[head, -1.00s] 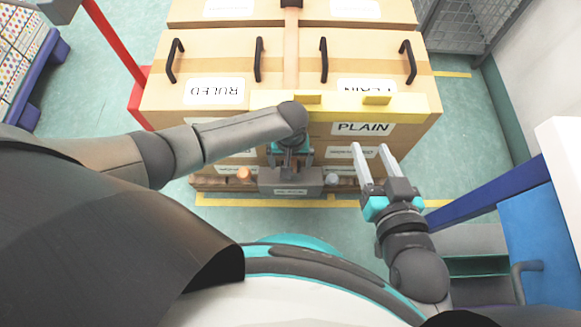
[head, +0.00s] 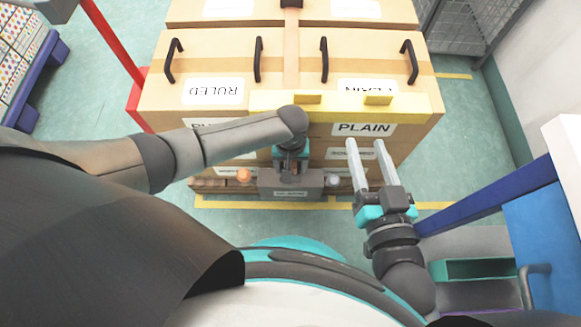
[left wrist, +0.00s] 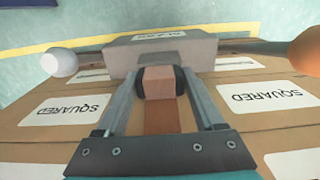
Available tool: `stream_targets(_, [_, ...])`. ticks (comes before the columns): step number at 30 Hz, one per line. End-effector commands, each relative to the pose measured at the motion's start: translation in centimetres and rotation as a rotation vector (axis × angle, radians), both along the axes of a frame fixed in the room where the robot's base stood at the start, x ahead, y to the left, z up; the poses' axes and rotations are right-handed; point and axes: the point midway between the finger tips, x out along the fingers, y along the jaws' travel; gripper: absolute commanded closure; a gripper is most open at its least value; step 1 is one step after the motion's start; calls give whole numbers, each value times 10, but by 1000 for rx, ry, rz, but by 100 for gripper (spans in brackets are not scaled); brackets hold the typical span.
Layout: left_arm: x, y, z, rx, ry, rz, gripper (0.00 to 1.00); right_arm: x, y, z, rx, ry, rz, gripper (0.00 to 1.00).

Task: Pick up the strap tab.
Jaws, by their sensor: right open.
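The strap tab (left wrist: 158,83) is a light brown block at the end of a brown strap (left wrist: 162,119) in the left wrist view. It sits just in front of a grey labelled block (left wrist: 160,50). My left gripper (left wrist: 160,84) has its two fingers on either side of the tab, with dark pads close against both sides. I cannot tell whether they press on it. In the head view my left arm and hand hide the tab, above the grey block (head: 290,183). My right gripper (head: 366,145) is open and empty, right of the grey block, in front of the boxes.
Large cardboard boxes (head: 210,70) labelled RULED and PLAIN stand ahead, with dark handles and a yellow bar (head: 420,106) along the front edge. A red post (head: 112,40) stands at left. A blue frame (head: 490,203) is at right.

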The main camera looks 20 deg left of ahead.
Motion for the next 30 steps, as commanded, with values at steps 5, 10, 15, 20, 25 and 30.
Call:
stream_targets(5, [0,0,0,0,0,0,52,0,0,0,-1,1,-1,50])
stream_targets(10, [0,0,0,0,0,0,71,0,0,0,-1,1,-1,50])
stream_targets(15, [0,0,0,0,0,0,90,0,0,0,-1,1,-1,50])
stream_targets(20, [0,0,0,0,0,0,91,0,0,0,-1,1,-1,50])
stream_targets(25, [0,0,1,0,0,0,91,0,0,0,-2,3,0,50])
stream_targets(30, [0,0,4,-1,0,0,91,2,-2,-1,-23,32,4,50])
